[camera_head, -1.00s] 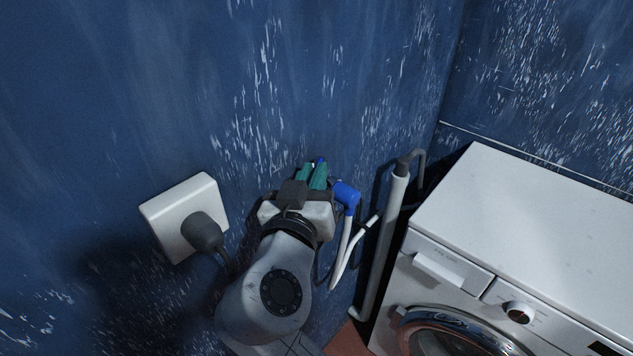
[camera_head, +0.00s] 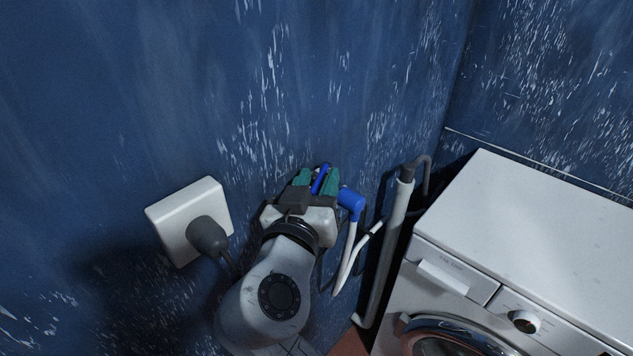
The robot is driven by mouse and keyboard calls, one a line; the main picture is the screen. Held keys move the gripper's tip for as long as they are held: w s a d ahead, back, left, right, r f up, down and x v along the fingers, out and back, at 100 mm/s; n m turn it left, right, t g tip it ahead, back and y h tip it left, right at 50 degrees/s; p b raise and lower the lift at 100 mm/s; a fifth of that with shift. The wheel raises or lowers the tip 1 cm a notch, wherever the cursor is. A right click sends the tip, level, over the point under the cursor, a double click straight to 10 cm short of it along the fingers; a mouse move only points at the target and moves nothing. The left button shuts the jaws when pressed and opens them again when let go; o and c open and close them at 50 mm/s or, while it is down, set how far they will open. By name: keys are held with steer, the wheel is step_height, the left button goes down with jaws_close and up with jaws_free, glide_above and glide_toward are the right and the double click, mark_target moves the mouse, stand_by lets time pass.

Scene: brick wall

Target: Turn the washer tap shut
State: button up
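The washer tap's blue lever (camera_head: 320,180) shows at the wall, between the teal fingers of my gripper (camera_head: 318,184). The fingers stand apart with the lever in the gap, so my gripper looks open around it. I cannot tell whether either finger touches the lever. A blue elbow fitting (camera_head: 351,203) sits just right of the fingers, with a white hose hanging down from it. The tap's body is mostly hidden behind my gripper.
A white wall socket (camera_head: 188,218) with a dark plug (camera_head: 208,237) is left of my arm. A grey standpipe (camera_head: 392,225) and the white washing machine (camera_head: 540,210) stand to the right. The wall above is bare.

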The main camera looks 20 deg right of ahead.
steer(key=b+v, duration=0.1)
steer(key=v, duration=0.9)
steer(key=shift+s+a, duration=0.25)
steer(key=shift+s, duration=0.05)
steer(key=shift+c, duration=0.4)
